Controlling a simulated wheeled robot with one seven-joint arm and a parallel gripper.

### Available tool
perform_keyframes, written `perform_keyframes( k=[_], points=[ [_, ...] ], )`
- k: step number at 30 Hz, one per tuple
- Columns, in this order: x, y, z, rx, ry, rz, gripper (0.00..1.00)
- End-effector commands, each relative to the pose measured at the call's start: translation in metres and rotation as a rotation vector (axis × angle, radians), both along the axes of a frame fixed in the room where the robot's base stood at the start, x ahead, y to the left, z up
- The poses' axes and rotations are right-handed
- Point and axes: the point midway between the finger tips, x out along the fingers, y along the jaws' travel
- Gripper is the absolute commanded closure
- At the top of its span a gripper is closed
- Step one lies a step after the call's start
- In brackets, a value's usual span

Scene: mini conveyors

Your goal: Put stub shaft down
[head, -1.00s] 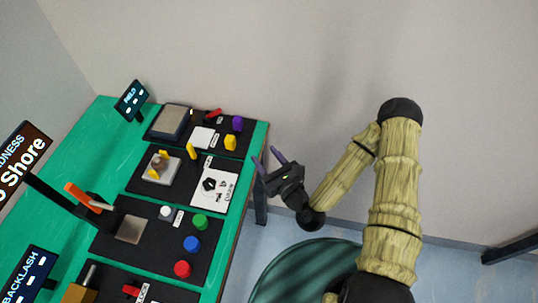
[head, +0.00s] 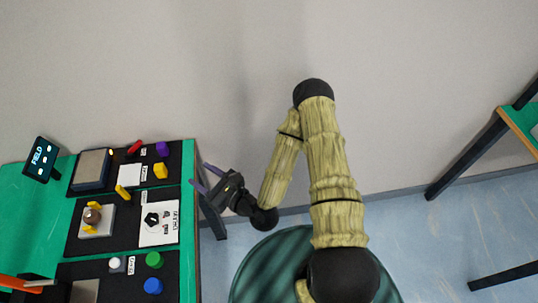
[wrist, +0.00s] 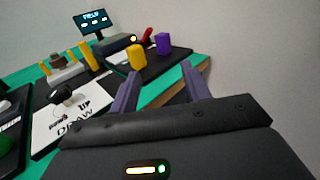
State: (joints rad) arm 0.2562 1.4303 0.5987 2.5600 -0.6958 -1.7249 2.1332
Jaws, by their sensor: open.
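My gripper (head: 204,176) is open and empty, just off the right edge of the green table (head: 190,230). In the wrist view its two purple fingers (wrist: 160,84) are spread with nothing between them. I cannot tell for certain which piece is the stub shaft. A small grey plate (head: 104,227) on a black mat carries a round brown piece (head: 92,215) and yellow posts. The brown piece also shows in the wrist view (wrist: 58,61).
A yellow block (head: 160,171) and a purple block (head: 162,149) stand near the table's right edge. Green (head: 154,260) and blue (head: 153,286) knobs sit farther forward. A white card (head: 158,228) lies between. Another table (head: 524,122) stands at far right, with open floor between.

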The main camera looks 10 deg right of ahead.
Motion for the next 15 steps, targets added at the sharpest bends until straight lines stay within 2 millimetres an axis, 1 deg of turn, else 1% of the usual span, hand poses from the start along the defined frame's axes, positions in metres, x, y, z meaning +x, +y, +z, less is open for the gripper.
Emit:
perform_keyframes(
  k=[2, 5, 8, 11, 14, 15],
  points=[
    [0.001, 0.002, -0.001, -0.097, -0.041, 0.040, 0.53],
    [0.002, 0.003, -0.008, -0.291, -0.118, 0.118, 0.53],
    [0.004, -0.002, -0.016, -0.520, -0.206, 0.210, 0.53],
    [0.007, -0.012, -0.023, -0.746, -0.292, 0.305, 0.53],
    [0.011, -0.028, -0.028, -0.974, -0.373, 0.406, 0.53],
    [0.012, -0.037, -0.029, -1.067, -0.403, 0.450, 0.53]
  ],
)
